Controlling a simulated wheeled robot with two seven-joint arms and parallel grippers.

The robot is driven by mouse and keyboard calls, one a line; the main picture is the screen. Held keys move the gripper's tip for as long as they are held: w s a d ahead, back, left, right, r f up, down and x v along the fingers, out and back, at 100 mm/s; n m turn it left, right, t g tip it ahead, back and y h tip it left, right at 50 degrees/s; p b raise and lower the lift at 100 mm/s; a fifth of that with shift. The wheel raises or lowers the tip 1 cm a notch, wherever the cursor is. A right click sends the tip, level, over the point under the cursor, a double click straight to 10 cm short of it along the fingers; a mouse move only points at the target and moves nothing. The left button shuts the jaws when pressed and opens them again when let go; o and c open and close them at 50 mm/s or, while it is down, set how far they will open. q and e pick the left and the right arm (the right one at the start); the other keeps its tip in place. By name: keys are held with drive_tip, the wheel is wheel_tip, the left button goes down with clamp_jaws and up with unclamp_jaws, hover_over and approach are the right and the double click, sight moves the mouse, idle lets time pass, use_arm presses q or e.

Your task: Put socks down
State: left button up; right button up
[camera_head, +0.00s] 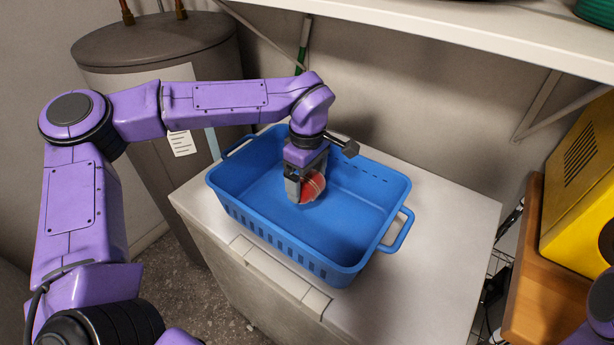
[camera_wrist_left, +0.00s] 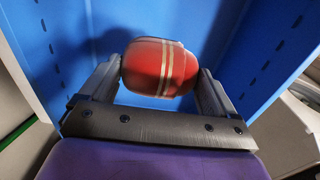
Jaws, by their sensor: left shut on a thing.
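The socks (camera_head: 312,187) are a rolled red bundle with pale stripes, held in my left gripper (camera_head: 304,190). The bundle also shows in the left wrist view (camera_wrist_left: 160,68), between the two fingers of the left gripper (camera_wrist_left: 160,80). Both fingers touch its sides. The gripper points down inside a blue basket (camera_head: 350,250), with the socks below the rim level. I cannot tell whether they touch the basket floor. The rest of the basket's visible floor is empty. My right gripper is not in view; a purple part of mine shows at the lower right.
The basket stands on a white appliance top (camera_head: 420,250). A white shelf (camera_head: 440,25) with brackets overhangs behind it. A grey tank (camera_head: 150,50) is at the left. A wooden surface (camera_head: 535,285) and a yellow box (camera_head: 580,190) stand at the right.

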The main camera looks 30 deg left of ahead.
sight(307, 178)
use_arm(q)
drive_tip(key=shift+f, duration=0.15)
drive_tip(key=shift+f, duration=0.45)
drive_tip(key=o, duration=0.8)
drive_tip(key=shift+c, duration=0.2)
drive_tip(key=shift+r, duration=0.15)
wheel_tip(307, 178, up, 8)
drive_tip(key=shift+r+b, duration=0.25)
drive_tip(key=shift+b, duration=0.15)
